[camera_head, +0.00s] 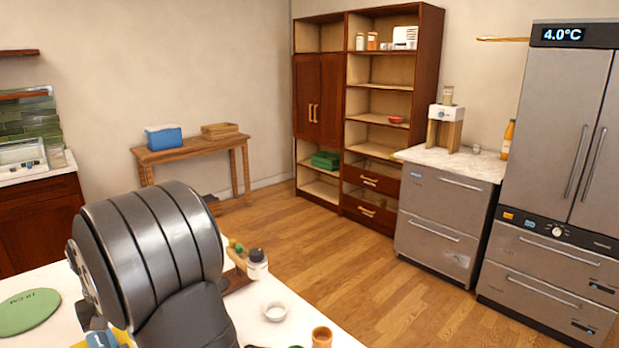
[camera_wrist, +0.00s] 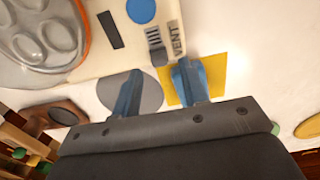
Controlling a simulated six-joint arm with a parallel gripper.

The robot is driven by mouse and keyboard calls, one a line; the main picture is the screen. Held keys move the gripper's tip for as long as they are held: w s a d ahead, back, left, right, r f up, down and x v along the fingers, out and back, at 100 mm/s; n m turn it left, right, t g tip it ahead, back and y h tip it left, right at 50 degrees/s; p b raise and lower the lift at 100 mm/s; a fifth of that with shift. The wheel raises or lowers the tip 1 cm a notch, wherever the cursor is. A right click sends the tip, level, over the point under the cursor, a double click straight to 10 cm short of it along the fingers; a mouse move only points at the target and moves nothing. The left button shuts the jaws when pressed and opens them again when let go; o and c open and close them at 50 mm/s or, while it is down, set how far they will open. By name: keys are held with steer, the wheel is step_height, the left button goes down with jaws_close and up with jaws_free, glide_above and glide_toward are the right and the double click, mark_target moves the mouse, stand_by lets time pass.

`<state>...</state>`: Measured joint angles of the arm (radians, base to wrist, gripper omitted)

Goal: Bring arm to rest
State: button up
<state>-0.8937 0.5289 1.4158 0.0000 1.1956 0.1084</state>
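My gripper (camera_wrist: 158,72) shows in the wrist view with its two blue fingers apart and nothing between the tips. The fingers stand over a white surface, in front of a grey disc and a yellow square (camera_wrist: 212,84). A pale panel marked VENT (camera_wrist: 120,62) lies just beyond the fingertips; I cannot tell whether they touch it. In the head view my dark arm link fills the lower left and hides part of the white worktop (camera_head: 252,300).
A grey moulded tray (camera_wrist: 42,38) is upper left in the wrist view. The wooden floor (camera_head: 330,265) beyond is clear.

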step_height(320, 180, up, 16)
steer(key=f, duration=0.1)
step_height(320, 180, down, 16)
steer(key=shift+f, duration=0.25)
steer(key=shift+s+d+f, duration=0.25)
steer(key=shift+s+d, duration=0.6)
step_height(320, 180, up, 19)
steer(key=n, duration=1.6)
steer(key=shift+s+d+f, duration=0.15)
steer(key=shift+s, duration=0.05)
